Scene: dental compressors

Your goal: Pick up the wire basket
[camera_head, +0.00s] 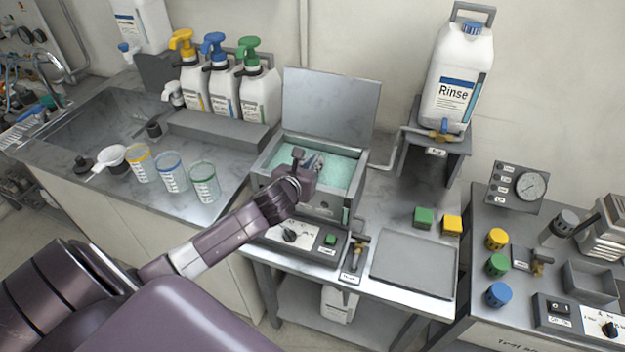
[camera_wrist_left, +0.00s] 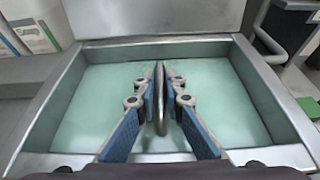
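My left gripper (camera_head: 308,164) reaches down over the open metal bath (camera_head: 262,160) of pale green liquid. In the left wrist view, the blue-padded fingers of my left gripper (camera_wrist_left: 160,100) are close together on both sides of a thin grey upright part (camera_wrist_left: 160,88). It looks like the wire basket's handle seen edge-on, and the fingers appear shut on it. The basket's mesh body cannot be made out in either view. My gripper hides part of the bath in the head view. My right gripper is not in view.
The bath's raised lid (camera_head: 330,103) stands behind it. Pump bottles (camera_head: 259,92) and measuring cups (camera_head: 204,182) are to the left. A Rinse container (camera_head: 456,80) stands on a raised shelf to the right. A grey tray (camera_head: 413,264) lies bare at the front right, near green and yellow blocks (camera_head: 424,217).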

